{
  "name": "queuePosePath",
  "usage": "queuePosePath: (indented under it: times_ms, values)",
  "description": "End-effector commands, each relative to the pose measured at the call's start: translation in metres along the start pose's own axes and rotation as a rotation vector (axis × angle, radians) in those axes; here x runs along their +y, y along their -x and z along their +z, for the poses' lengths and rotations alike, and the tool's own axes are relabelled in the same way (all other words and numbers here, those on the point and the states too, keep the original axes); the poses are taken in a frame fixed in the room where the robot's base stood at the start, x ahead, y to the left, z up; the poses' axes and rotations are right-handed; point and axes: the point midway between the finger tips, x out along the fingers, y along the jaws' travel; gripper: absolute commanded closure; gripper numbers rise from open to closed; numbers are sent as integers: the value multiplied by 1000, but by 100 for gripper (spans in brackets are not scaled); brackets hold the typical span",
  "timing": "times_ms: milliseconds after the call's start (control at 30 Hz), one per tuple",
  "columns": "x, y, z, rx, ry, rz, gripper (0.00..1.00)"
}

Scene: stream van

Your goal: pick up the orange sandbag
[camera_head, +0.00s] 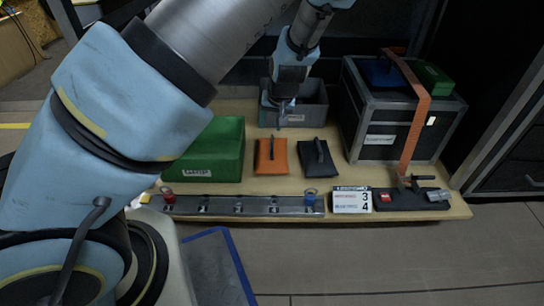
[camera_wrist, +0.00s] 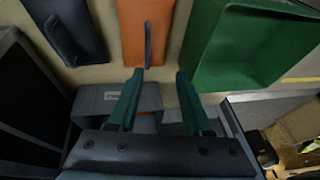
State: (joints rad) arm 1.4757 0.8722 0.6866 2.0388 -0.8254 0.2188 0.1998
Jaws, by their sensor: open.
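The orange sandbag (camera_head: 265,162) lies flat on the wooden board in the head view, with a dark strap handle across its top. It also shows in the wrist view (camera_wrist: 130,25), cut off by the top edge. My gripper (camera_head: 282,120) is just behind the sandbag, near the front of a grey bin. In the wrist view my gripper (camera_wrist: 158,73) is open, with nothing between its two green fingers. The left finger's tip is close to the handle in the picture; I cannot tell the height between them.
A black sandbag (camera_head: 310,162) lies to the right and a green bin (camera_head: 213,172) stands to the left. The grey bin (camera_head: 305,117) is behind. A strapped black case (camera_head: 385,135) stands at right. A metal rail (camera_head: 270,206) runs along the front.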

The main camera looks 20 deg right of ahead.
Motion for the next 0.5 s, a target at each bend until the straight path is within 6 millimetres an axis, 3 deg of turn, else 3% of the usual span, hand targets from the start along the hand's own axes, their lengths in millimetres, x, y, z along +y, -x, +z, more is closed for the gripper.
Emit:
queuePosePath:
  times_ms: [100, 233, 500]
  values:
    - [17, -2, -2, 32, -27, -7, 50]
    - [21, -10, -3, 41, -33, -9, 50]
    - [21, -52, -3, 39, -32, -9, 50]
